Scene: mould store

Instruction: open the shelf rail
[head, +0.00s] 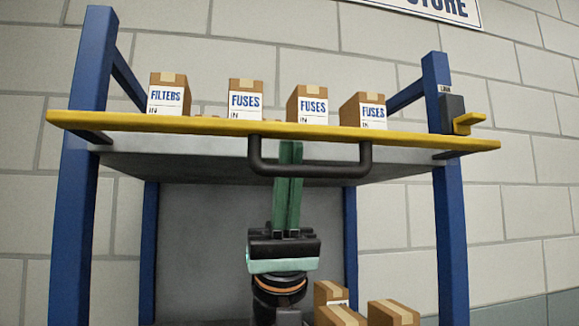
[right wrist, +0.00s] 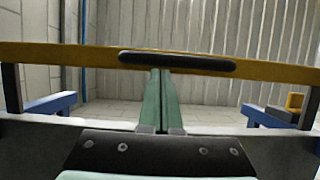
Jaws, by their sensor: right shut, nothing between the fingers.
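The shelf rail (head: 200,125) is a yellow bar across the front of the blue-legged shelf, below the boxes' labels. A dark handle (head: 325,171) hangs from its middle; rail (right wrist: 60,56) and handle (right wrist: 178,64) cross the right wrist view. My right gripper (head: 290,150) points upward with its green fingers shut and empty. The fingers reach up at the left half of the handle, and its bar appears to cross in front of them. Whether they touch is not clear. A black latch block (head: 452,112) with a yellow lever (head: 468,122) sits at the rail's right end. My left gripper is out of view.
Several cartons stand on the shelf behind the rail, including a FILTERS box (head: 167,98) and a FUSES box (head: 245,100). More cartons (head: 392,313) are below at the lower right. Blue posts (head: 452,240) flank the shelf. A block wall is behind.

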